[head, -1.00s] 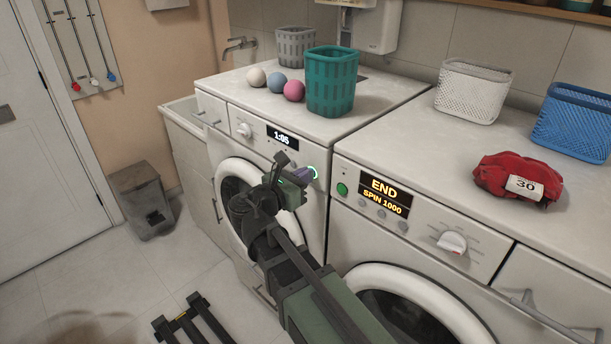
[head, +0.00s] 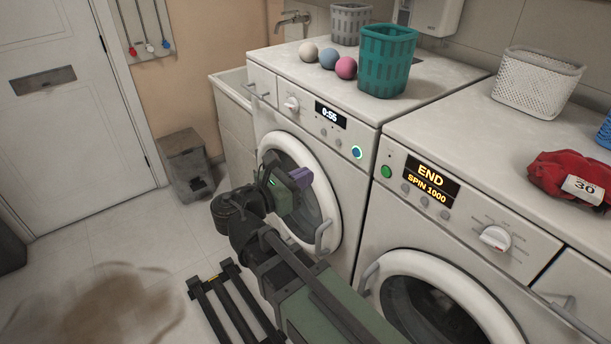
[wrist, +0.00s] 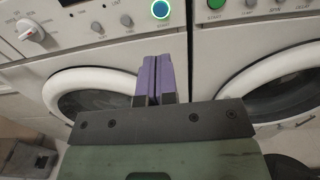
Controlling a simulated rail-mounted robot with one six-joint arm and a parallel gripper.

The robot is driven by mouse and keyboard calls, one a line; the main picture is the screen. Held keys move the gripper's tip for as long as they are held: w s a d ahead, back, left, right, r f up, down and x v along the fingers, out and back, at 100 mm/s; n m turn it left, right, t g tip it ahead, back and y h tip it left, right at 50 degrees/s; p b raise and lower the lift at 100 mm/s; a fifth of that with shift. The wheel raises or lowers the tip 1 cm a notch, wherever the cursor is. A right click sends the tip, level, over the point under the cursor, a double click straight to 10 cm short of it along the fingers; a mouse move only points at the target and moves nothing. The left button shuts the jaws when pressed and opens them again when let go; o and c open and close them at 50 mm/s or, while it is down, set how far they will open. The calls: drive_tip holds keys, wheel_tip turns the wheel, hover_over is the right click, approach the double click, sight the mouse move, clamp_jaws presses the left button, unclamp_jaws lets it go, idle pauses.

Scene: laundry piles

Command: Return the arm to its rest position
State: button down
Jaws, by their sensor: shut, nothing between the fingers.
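My gripper (wrist: 160,78) is shut, with its two purple fingers side by side and nothing between them. In the head view my gripper (head: 301,176) is in front of the left machine's round door (head: 285,160), below its control panel. The left machine's display (head: 331,115) reads 0:55, and its start button (head: 356,152) glows with a ring. In the wrist view this lit button (wrist: 160,9) is above and beyond the fingertips, apart from them.
The right machine's display (head: 431,180) reads END, SPIN 1000. A teal basket (head: 388,62), three balls and a red bundle tagged 30 (head: 560,175) lie on the machine tops. A grey bin (head: 187,160) stands by the wall. Floor at left is mostly clear.

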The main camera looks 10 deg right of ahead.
idle(0.4)
drive_tip(key=s+d+f+m+g+y+p, duration=0.2)
drive_tip(key=s+f+m+g+y, duration=0.2)
drive_tip(key=f+m+g+y, duration=0.55)
drive_tip(key=s+d+f+m+y+p, duration=0.2)
drive_tip(key=d+m+y, duration=0.4)
drive_tip(key=m, duration=0.8)
drive_tip(key=s+d+p, duration=0.1)
drive_tip(key=d, duration=0.1)
drive_tip(key=shift+d+f, duration=0.3)
drive_tip(key=shift+d, duration=0.05)
drive_tip(key=shift+s+m+t, duration=0.1)
drive_tip(key=shift+m+t, duration=0.15)
